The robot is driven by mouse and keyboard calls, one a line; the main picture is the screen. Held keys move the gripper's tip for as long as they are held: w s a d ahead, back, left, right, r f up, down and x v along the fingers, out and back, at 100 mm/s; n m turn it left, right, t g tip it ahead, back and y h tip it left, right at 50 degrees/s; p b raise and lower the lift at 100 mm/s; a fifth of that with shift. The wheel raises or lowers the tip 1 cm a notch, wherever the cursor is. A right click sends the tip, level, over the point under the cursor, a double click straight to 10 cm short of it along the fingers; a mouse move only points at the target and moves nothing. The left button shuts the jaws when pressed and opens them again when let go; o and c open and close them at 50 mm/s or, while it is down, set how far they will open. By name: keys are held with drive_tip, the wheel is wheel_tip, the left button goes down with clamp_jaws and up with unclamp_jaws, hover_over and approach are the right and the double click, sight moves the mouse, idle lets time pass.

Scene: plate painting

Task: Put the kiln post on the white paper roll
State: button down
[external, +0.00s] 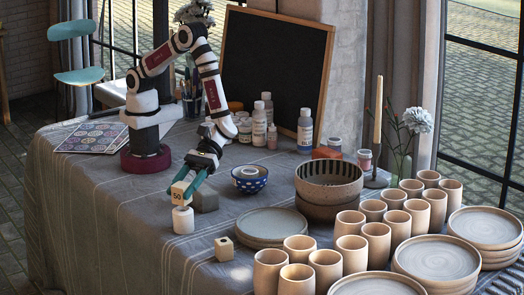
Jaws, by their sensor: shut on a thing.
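The white paper roll (183,221) stands upright on the cloth directly below the block in the picture.
A grey block (205,199) stands just right of the roll. A small wooden cube (224,249) lies in front. A blue patterned bowl (249,180), stacked grey plates (272,226) and several beige cups (326,268) are to the right.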

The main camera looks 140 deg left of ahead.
drive_tip(key=shift+f, duration=1.1)
drive_tip(key=shift+f, duration=0.1)
drive_tip(key=shift+c, duration=1.6)
unclamp_jaws()
